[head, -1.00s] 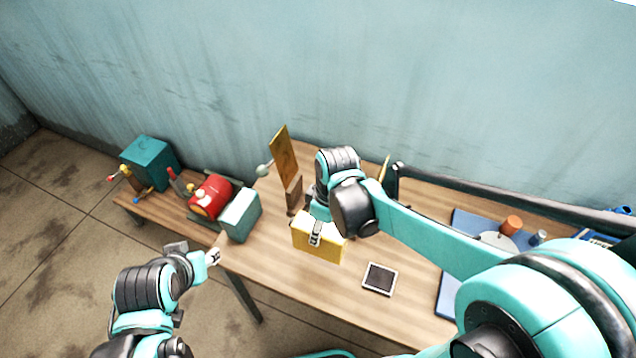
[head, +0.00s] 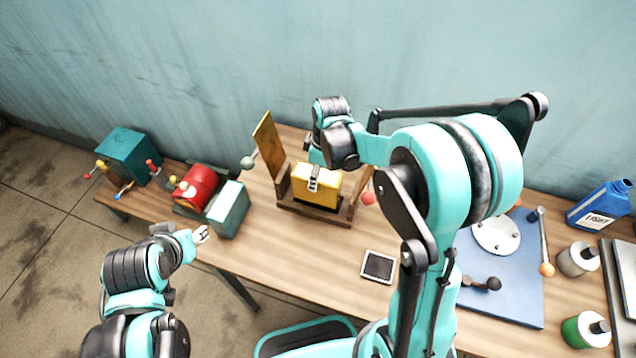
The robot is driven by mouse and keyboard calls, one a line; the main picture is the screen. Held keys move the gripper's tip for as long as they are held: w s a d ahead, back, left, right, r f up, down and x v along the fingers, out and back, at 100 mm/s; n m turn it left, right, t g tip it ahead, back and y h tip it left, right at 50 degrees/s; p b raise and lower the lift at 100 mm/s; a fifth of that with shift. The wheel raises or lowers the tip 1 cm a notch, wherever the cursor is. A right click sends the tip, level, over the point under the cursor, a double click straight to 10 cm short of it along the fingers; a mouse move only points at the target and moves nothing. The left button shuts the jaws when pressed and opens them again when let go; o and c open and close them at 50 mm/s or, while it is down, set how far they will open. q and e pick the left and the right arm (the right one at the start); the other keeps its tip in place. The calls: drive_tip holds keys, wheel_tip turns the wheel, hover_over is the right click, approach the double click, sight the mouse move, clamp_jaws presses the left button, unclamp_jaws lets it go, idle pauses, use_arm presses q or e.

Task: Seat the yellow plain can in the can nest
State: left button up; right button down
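The yellow plain can (head: 318,190) is upright inside the brown wooden can nest (head: 318,214), whose front edge and sides show around its lower part. I cannot tell whether its base rests fully on the nest floor. My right gripper (head: 313,182) reaches down onto the can's top and appears shut on it, with the fingers partly hidden by the wrist. My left gripper (head: 202,234) is away from the can, in front of the table's left part, with nothing visible in it. Its finger opening is too small to judge.
A tilted yellow board (head: 269,145) stands left of the nest. A red drum device (head: 197,187) and a teal box (head: 127,155) are farther left. A small framed pad (head: 378,266) lies in front.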

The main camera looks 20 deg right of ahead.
drive_tip(key=shift+w+d+f+b, duration=0.15)
drive_tip(key=shift+w+f+b, duration=0.1)
drive_tip(key=shift+f, duration=0.9)
drive_tip(key=shift+w+d+f+b, duration=0.1)
drive_tip(key=shift+f+b, duration=0.15)
drive_tip(key=shift+f, duration=0.85)
drive_tip(key=shift+s, duration=0.1)
drive_tip(key=c, duration=0.7)
unclamp_jaws()
drive_tip(key=shift+f, duration=0.1)
